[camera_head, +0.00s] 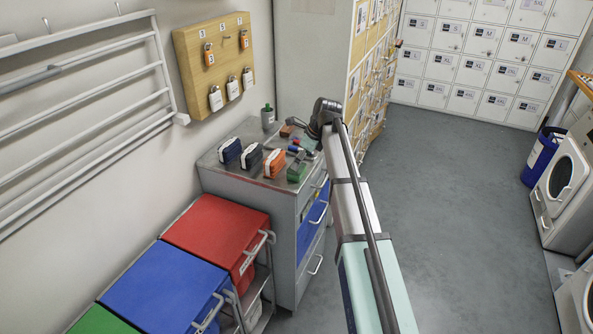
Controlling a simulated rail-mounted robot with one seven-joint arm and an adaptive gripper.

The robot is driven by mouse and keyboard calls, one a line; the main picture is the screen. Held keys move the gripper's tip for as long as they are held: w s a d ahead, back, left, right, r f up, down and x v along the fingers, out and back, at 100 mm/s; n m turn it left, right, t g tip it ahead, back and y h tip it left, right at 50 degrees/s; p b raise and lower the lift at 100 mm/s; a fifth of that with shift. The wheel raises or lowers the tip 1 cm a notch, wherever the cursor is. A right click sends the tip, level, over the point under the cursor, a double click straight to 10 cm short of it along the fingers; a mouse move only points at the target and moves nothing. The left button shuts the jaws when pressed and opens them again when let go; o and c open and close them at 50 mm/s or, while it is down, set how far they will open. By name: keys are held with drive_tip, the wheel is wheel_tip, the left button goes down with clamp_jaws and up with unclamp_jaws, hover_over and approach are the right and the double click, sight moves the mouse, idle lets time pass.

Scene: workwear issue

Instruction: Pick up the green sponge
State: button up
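A small green block (295,173), which looks like the green sponge, lies near the front right edge of the grey metal cabinet top (240,182). It is right of an orange pouch-like item (275,163). My arm reaches in from the lower right and bends down over the right side of the cabinet top. My gripper (312,136) is a small dark shape there, a little behind and above the green block. Its fingers are too small and too much hidden to tell whether they are open or hold anything.
A navy item (229,151) and a black item (251,157) stand left of the orange one. Small red and blue items (298,150) lie near my gripper. A grey bottle (267,117) stands at the back. Red (216,228) and blue (160,290) bins stand in front.

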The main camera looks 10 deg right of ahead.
drive_tip(key=shift+p+x, duration=1.1)
drive_tip(key=shift+x, duration=1.55)
drive_tip(key=shift+d, duration=0.1)
drive_tip(key=c, duration=0.7)
